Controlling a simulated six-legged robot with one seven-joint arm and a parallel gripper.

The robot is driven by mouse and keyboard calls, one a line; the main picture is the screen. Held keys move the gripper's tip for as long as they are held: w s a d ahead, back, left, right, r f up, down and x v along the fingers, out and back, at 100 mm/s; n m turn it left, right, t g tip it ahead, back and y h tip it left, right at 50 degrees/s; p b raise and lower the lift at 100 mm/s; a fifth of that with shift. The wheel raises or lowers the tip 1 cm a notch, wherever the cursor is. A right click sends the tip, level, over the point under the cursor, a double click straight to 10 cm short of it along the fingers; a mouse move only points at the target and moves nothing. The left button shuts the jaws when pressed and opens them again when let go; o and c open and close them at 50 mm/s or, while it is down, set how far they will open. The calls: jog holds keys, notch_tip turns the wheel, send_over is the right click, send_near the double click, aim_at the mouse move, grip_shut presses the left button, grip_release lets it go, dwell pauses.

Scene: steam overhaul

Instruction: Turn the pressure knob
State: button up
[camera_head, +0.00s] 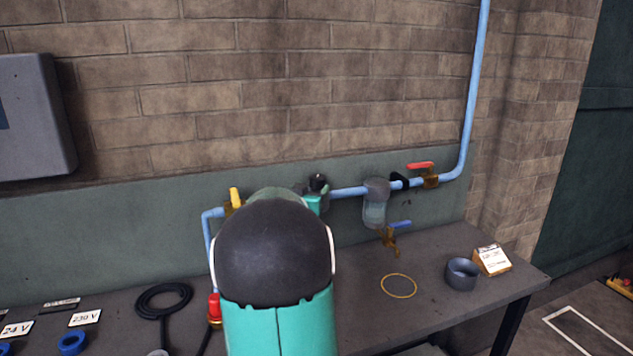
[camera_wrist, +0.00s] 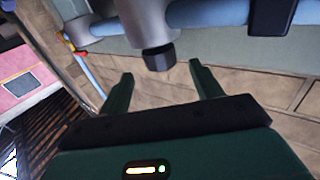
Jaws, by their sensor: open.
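The pressure knob is a short black cylinder on a grey regulator body. In the wrist view, the knob (camera_wrist: 158,58) lies in the gap just beyond the fingertips, with no contact visible. The grey regulator body (camera_wrist: 147,22) is behind it. My gripper (camera_wrist: 161,72) is open and empty, its two dark green fingers spread on either side of the knob's line. In the head view, the knob (camera_head: 318,183) shows on the blue pipe line, just right of my arm. My arm hides most of my gripper and the regulator there.
The blue pipe (camera_head: 349,192) carries a yellow-handled valve (camera_head: 235,197), a filter bowl (camera_head: 375,205) and a red-handled valve (camera_head: 421,167). The workbench (camera_head: 440,292) holds a dark cup (camera_head: 462,274), a tagged block (camera_head: 493,260) and a black cable (camera_head: 165,298). The brick wall stands behind.

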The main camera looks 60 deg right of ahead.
aim_at(315, 184)
jog(key=d, duration=0.4)
jog(key=w+d, duration=0.1)
jog(key=d, duration=0.2)
jog(key=shift+c, duration=0.3)
jog(key=c, duration=0.9)
